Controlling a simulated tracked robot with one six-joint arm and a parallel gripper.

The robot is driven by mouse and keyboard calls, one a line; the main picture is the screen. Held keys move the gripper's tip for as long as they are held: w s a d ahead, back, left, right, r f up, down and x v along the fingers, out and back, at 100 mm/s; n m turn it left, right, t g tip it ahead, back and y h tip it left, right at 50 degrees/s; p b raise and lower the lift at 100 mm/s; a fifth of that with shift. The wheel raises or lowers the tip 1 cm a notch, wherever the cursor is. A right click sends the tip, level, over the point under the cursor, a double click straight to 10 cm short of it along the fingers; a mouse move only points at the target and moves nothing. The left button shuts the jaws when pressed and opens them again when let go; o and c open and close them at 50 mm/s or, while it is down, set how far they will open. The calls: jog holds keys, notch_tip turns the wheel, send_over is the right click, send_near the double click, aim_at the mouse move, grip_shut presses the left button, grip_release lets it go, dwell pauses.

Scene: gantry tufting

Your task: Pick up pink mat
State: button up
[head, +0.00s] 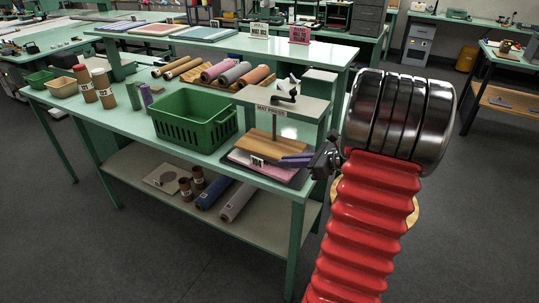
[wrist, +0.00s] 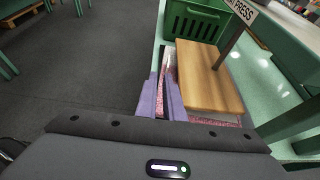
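The pink mat (head: 243,159) lies flat on the mat press, under a wooden board (head: 276,144), with a strip of it showing along the near edge. In the wrist view, the speckled pink edge of the mat (wrist: 222,119) shows below the board (wrist: 205,75). My gripper (head: 284,160) reaches in from the right at the mat's near right side. In the wrist view, the two purple fingers of my gripper (wrist: 160,78) have a narrow gap between them, beside the board. Most of the mat is hidden by the board.
A green basket (head: 194,120) stands left of the press, and it also shows in the wrist view (wrist: 197,22). The press post and sign (head: 271,110) rise over the board. Rolled mats (head: 235,74) lie behind. The dark floor (wrist: 80,70) is open beside the bench.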

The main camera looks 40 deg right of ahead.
jog(key=shift+s+d+f+m+t, duration=0.15)
jog(key=shift+s+d+m, duration=0.1)
jog(key=shift+d, duration=0.3)
jog(key=shift+s+d+f+m+t, duration=0.15)
jog(key=shift+d+m, duration=0.1)
jog(key=shift+d, duration=0.25)
jog(key=shift+w, duration=0.15)
jog(key=x, duration=0.8)
jog(key=shift+w+f, duration=0.15)
jog(key=shift+w, duration=0.05)
jog(key=shift+x, duration=2.6)
jog(key=shift+a, duration=0.1)
jog(key=shift+c, duration=0.4)
